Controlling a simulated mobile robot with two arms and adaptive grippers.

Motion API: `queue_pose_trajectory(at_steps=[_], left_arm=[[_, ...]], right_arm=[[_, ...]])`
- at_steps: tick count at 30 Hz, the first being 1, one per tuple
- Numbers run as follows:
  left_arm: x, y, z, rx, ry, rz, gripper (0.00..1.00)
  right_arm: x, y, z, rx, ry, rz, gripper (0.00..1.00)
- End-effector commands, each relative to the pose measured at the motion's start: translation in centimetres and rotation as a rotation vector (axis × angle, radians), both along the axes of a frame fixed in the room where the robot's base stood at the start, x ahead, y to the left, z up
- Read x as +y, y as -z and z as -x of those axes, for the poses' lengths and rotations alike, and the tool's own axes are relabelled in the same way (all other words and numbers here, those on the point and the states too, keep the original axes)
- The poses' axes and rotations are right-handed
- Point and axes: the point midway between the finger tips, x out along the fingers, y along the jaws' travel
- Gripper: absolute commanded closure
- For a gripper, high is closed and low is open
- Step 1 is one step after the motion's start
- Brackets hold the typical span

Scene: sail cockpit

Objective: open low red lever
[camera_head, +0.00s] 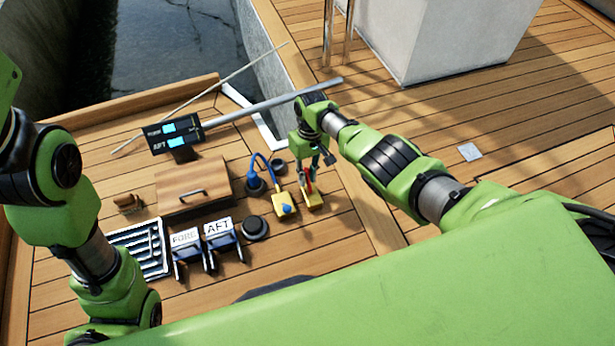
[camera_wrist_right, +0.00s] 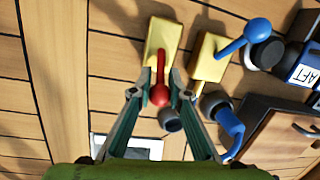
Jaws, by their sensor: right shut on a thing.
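The red lever (camera_wrist_right: 159,92) has a round red knob and stands on a yellow base (camera_wrist_right: 160,38). In the right wrist view it lies between the two fingers of my right gripper (camera_wrist_right: 160,96), which is shut on it. In the head view my right gripper (camera_head: 309,168) reaches down over the yellow base, and little of the red lever shows there. My left arm shows at the left of the head view, but its gripper is out of view.
A blue lever (camera_head: 286,209) on its own yellow base stands close beside the red one. Open deck lies to the right.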

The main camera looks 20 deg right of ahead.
Motion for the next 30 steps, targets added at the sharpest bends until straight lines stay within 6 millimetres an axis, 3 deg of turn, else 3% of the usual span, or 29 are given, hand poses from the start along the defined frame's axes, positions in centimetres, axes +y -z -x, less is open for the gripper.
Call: queue_pose_trajectory(at_steps=[9, 10, 12, 23, 30], left_arm=[[0.0, 0.0, 0.1, -0.001, 0.0, 0.0, 0.62], [0.0, 0.0, 0.1, -0.001, 0.0, 0.0, 0.62], [0.0, 0.0, 0.1, -0.002, 0.0, 0.001, 0.62], [0.0, 0.0, -0.1, 0.003, 0.0, -0.001, 0.62], [0.0, 0.0, -0.1, 0.002, 0.0, -0.001, 0.62]], right_arm=[[0.3, 0.1, 0.1, 0.001, 0.001, -0.005, 1.0], [0.3, 0.1, 0.1, 0.001, 0.001, -0.005, 0.81], [0.3, 0.1, 0.1, 0.001, 0.0, -0.004, 0.65], [0.1, -0.1, 0.0, 0.0, 0.0, -0.001, 0.65], [-0.1, -2.0, -0.4, -0.003, -0.001, -0.002, 0.65]])
